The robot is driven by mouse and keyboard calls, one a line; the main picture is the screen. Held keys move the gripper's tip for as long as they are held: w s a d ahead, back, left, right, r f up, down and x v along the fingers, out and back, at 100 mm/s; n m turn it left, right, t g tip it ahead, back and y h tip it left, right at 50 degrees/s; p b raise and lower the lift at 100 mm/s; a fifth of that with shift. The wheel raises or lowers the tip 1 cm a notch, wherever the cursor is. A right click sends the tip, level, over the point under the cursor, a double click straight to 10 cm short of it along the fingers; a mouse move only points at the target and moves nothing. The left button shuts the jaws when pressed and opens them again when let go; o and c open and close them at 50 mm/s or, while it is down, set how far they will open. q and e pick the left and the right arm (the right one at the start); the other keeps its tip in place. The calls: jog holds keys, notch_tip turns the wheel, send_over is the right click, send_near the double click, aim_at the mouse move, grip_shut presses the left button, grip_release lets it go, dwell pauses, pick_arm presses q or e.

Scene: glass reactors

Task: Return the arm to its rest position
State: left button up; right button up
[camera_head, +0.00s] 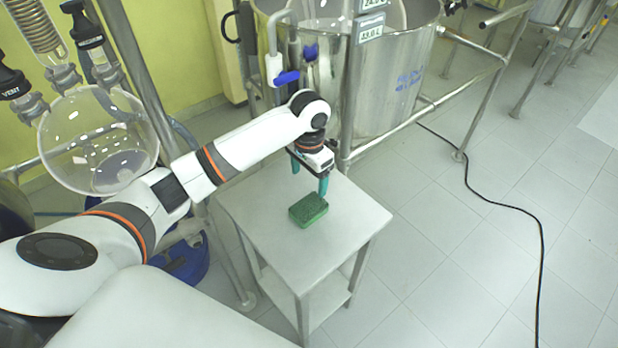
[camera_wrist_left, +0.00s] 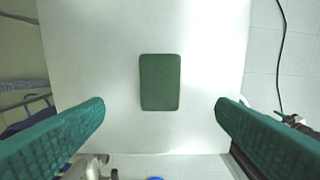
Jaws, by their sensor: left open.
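My left arm reaches in from the left in the head view. Its gripper (camera_head: 310,181) is above a small grey table (camera_head: 345,225), with teal fingers pointing down. The left gripper (camera_wrist_left: 160,115) is open and empty, its two fingers wide apart in the left wrist view. A green sponge-like block (camera_head: 308,210) lies flat on the table, just below and in front of the fingers. In the left wrist view the block (camera_wrist_left: 160,82) lies between the fingers' lines, apart from both. My right gripper is not in view.
A large steel vessel (camera_head: 395,85) in a pipe frame stands behind the table. A round glass flask (camera_head: 98,140) hangs at the left, close to my arm. A black cable (camera_head: 540,235) lies on the tiled floor (camera_head: 440,265), which is otherwise open at the right.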

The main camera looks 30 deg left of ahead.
pick_arm(q)
jog(key=s+d+f, duration=0.2)
jog(key=s+d, duration=0.1)
jog(key=s, duration=0.1)
jog(key=s+d+f+t+h, duration=0.1)
jog(key=s+d+f, duration=0.2)
jog(key=s+d, duration=0.1)
jog(key=s+d+f+m+t+h, duration=0.1)
jog(key=s+d+f, duration=0.1)
jog(key=s, duration=0.4)
jog(key=shift+d+f, duration=0.25)
jog(key=shift+d, duration=0.5)
jog(key=shift+n+t, duration=0.5)
jog(key=shift+n, duration=0.1)
jog(key=s, duration=0.4)
jog(key=s+a, duration=0.1)
jog(key=s, duration=0.1)
jog(key=shift+s+r, duration=0.1)
jog(key=shift+r, duration=0.2)
jog(key=s+a+r+n+y, duration=0.2)
jog(key=s+a, duration=0.2)
jog(key=s, duration=0.2)
notch_tip(320, 180, down, 25)
jog(key=s, duration=0.1)
jog(key=s+a+f+g, duration=0.2)
jog(key=s+f, duration=1.4)
jog(key=f, duration=0.1)
jog(key=shift+s+a+f+m, duration=0.25)
jog(key=shift+s+a+m, duration=0.05)
jog(key=shift+s+a, duration=0.1)
